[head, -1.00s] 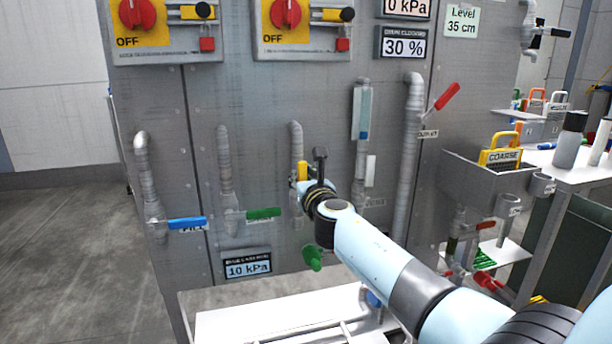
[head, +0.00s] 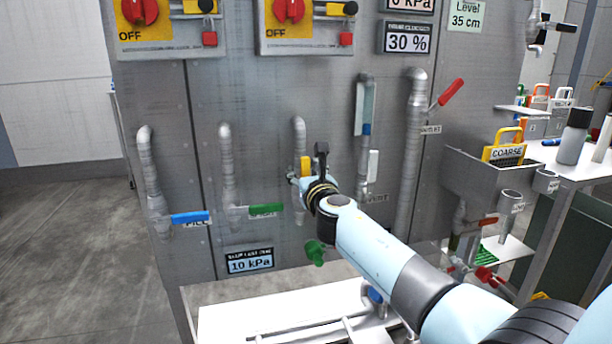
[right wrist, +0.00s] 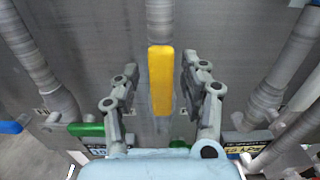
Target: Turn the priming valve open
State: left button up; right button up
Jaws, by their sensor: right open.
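A yellow valve handle (head: 305,166) stands upright on a grey vertical pipe in the middle of the panel. I cannot read a label on it, so I cannot confirm from text that it is the priming valve. My right gripper (head: 307,176) is at this handle, partly hidden by its own wrist. In the right wrist view the yellow handle (right wrist: 160,80) is upright between the two spread fingers of my right gripper (right wrist: 160,92), with a gap on each side. My left gripper is not in view.
A blue handle (head: 190,217) and a green handle (head: 266,209) lie level to the left. A red handle (head: 451,92) slants up at right. A green knob (head: 314,252) sits below my wrist. A white-topped bench (head: 225,320) fills the front; open floor lies left.

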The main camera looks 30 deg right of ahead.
jog(key=v, duration=1.2)
jog(key=s+f+m+g, duration=0.3)
jog(key=s+f, duration=0.4)
jog(key=f, duration=0.5)
jog(key=s+f+m+g+y, duration=0.1)
jog(key=s+f+m+g, duration=0.15)
jog(key=s+f, duration=0.65)
jog(key=s+f+m+g, duration=0.3)
jog(key=s+f, duration=0.2)
jog(key=f, duration=0.9)
jog(key=s+f+m+g, duration=0.2)
jog(key=s+f+m, duration=0.3)
jog(key=s+m, duration=0.3)
jog(key=s+f+m+g+y, duration=0.1)
jog(key=s+f+m+g, duration=0.2)
jog(key=s, duration=1.2)
jog(key=s+f+m+g+y, duration=0.1)
jog(key=s+f+m+g, duration=0.2)
jog(key=s+f+m, duration=0.5)
jog(key=s+m, duration=0.4)
jog(key=m, duration=0.1)
jog(key=shift+m, duration=0.35)
